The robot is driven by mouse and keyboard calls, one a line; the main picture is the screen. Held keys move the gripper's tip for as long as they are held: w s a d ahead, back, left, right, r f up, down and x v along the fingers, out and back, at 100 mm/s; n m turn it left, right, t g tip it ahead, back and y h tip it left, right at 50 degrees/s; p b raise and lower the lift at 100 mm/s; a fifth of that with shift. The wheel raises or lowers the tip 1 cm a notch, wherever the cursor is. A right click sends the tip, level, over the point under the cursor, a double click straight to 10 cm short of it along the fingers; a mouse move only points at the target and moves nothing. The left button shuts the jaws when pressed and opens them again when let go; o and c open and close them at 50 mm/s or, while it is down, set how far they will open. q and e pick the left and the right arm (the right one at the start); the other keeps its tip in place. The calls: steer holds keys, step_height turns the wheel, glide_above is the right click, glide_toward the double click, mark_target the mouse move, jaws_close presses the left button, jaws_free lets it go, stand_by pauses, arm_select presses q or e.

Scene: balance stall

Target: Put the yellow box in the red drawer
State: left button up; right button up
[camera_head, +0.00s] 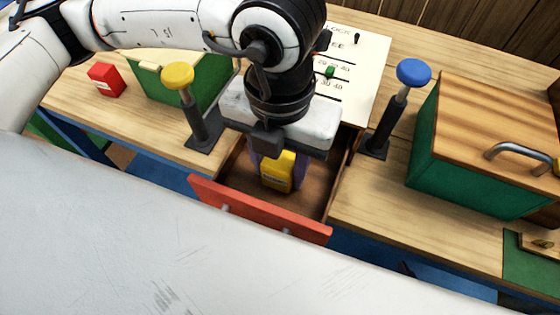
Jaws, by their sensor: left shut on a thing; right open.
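The red drawer (255,214) is pulled open from the wooden table, its brown inside showing. The yellow box (277,170) is inside the drawer's opening, between the fingers of my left gripper (277,168). My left gripper points down and is shut on the yellow box. The box's underside is hidden, so I cannot tell whether it touches the drawer floor. My arm and wrist cover the back of the drawer. My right gripper is not in view.
A yellow-topped post (179,77) and a blue-topped post (413,73) flank the drawer. A red box (106,80) lies at the left. A green chest (470,182) with a wooden lid stands at the right. A white board (367,60) is behind.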

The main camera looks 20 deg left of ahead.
arm_select(q)
steer(key=o, duration=1.1)
steer(key=shift+f, duration=0.15)
steer(key=shift+r+p, duration=0.35)
step_height(320, 180, up, 12)
steer(key=shift+f, duration=0.15)
